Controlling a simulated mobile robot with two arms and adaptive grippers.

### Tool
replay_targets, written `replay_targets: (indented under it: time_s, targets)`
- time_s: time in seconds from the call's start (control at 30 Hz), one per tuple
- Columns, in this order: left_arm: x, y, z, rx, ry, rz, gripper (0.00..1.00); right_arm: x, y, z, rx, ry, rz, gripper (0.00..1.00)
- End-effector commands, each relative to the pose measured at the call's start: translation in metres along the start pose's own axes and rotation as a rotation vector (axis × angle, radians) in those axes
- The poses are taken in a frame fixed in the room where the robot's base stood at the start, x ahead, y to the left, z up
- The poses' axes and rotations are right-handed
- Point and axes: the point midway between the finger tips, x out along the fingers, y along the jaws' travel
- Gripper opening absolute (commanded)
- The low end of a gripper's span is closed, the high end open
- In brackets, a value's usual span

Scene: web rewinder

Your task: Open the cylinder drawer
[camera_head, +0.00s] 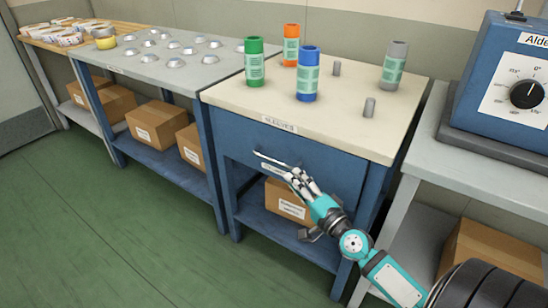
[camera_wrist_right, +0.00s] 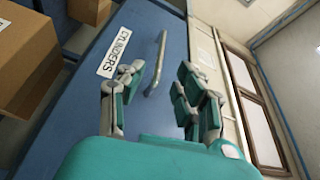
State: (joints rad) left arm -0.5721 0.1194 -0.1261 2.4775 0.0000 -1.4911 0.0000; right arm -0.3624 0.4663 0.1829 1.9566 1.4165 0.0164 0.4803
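The cylinder drawer (camera_head: 240,138) is the blue front under the cream tabletop of the middle bench. It looks closed, flush with the frame. Its metal bar handle (camera_head: 268,158) is partly hidden by my right gripper (camera_head: 301,181). In the right wrist view the drawer front (camera_wrist_right: 75,118) fills the middle, with a white label reading CYLINDERS (camera_wrist_right: 121,52) beside the handle (camera_wrist_right: 158,66). My right gripper (camera_wrist_right: 160,88) is open there, its fingers spread with the handle ahead between them. I cannot see contact. My left gripper is not in view.
Green (camera_head: 254,62), orange (camera_head: 291,45), blue (camera_head: 308,75) and grey (camera_head: 394,63) sleeves stand on the benchtop (camera_head: 240,98). A cardboard box (camera_head: 287,200) sits on the shelf below the drawer. A blue machine (camera_head: 500,70) stands at right. The green floor (camera_head: 130,240) in front is clear.

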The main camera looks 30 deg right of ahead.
Motion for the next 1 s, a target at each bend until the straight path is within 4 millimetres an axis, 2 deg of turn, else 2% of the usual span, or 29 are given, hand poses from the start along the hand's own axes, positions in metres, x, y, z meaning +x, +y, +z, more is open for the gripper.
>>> replay_targets:
  time_s: [0.1, 0.3, 0.5, 0.7, 0.93, 1.0]
  targets:
    - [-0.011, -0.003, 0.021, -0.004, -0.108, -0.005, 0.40, 0.025, -0.005, 0.000, 0.003, 0.001, -0.004, 0.34]
    - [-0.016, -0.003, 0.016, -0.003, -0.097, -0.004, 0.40, 0.067, -0.003, 0.000, 0.003, 0.001, -0.004, 0.34]
    - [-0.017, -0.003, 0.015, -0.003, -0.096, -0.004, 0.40, 0.095, -0.001, 0.000, 0.001, 0.001, -0.002, 0.34]
    - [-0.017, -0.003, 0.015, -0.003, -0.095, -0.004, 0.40, 0.105, -0.001, 0.000, 0.000, -0.001, -0.001, 0.34]
    - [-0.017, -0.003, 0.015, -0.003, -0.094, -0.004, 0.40, 0.105, -0.001, 0.000, 0.000, -0.001, -0.001, 0.34]
    - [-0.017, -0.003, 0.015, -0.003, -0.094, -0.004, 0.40, 0.105, -0.001, 0.000, 0.000, -0.001, -0.001, 0.27]
